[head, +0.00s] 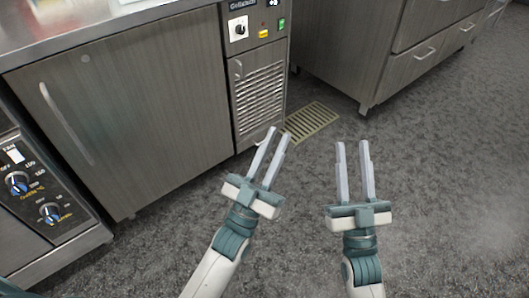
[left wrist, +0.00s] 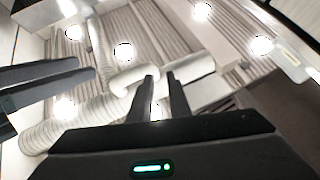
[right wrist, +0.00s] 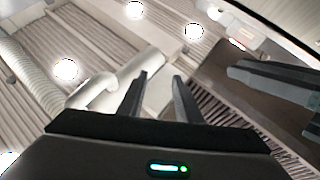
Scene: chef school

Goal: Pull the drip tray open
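I cannot make out a drip tray in any view. In the head view, my left gripper (head: 279,133) is partly open and empty, in front of the lower part of the cabinet's louvered panel. My right gripper (head: 352,143) is open and empty over the floor, to its right. Both point forward with nothing between the fingers. In the left wrist view, the left fingers (left wrist: 161,77) stand a little apart, and in the right wrist view the right fingers (right wrist: 160,77) are wider apart.
A steel cabinet (head: 130,110) with a louvered panel (head: 258,98) stands at left. A control panel with knobs (head: 35,190) is at the lower left. A drawer unit (head: 400,50) stands at back right. A floor grate (head: 312,120) lies between. The floor (head: 450,180) at right is clear.

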